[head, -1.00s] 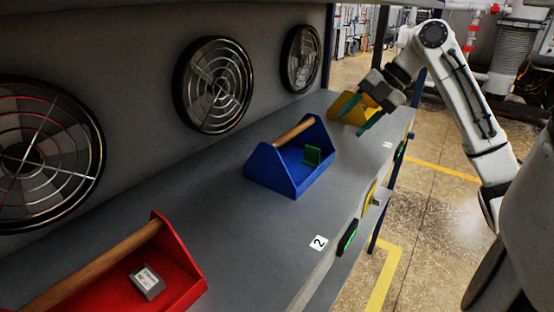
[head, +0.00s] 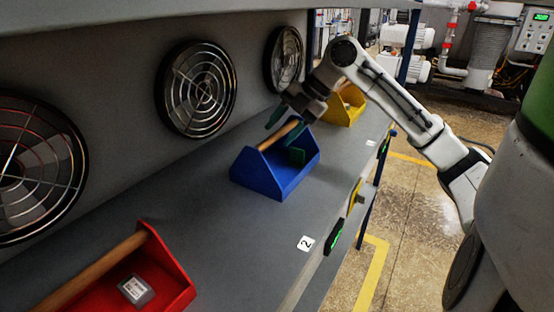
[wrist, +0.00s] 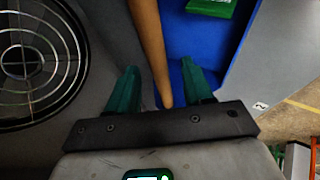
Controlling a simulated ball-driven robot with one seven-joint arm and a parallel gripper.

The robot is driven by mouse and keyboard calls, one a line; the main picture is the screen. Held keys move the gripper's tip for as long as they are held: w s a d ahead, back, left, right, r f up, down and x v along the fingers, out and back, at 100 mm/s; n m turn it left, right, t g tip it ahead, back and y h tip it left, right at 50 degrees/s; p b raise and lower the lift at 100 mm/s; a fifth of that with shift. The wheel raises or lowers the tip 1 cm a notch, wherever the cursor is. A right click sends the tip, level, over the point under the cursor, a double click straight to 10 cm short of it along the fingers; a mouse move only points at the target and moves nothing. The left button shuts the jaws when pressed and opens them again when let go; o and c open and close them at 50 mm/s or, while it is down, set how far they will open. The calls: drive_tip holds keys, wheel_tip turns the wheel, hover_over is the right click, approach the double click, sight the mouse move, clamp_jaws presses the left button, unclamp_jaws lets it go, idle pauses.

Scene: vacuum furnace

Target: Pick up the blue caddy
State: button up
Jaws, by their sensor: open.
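The blue caddy (head: 275,174) sits on the grey shelf, with a wooden bar handle (head: 279,135) across its top. A green item (head: 297,155) lies inside it and also shows in the wrist view (wrist: 212,6). My gripper (head: 287,126) is open just above the caddy's handle. In the wrist view, the green fingers of my gripper (wrist: 163,88) point down on either side of the handle (wrist: 150,45), which runs between them. The blue caddy's floor (wrist: 198,40) shows to the right of the handle. I cannot tell how far the fingertips are above the handle.
A red caddy (head: 168,268) with a grey box (head: 136,290) inside stands at the near left. A yellow caddy (head: 347,108) stands farther back, partly behind my arm. Round fan grilles (head: 197,90) line the back wall. The shelf (head: 225,235) between red and blue caddies is clear.

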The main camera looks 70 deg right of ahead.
drive_tip(key=shift+x, duration=1.2)
drive_tip(key=shift+c, duration=0.5)
clamp_jaws()
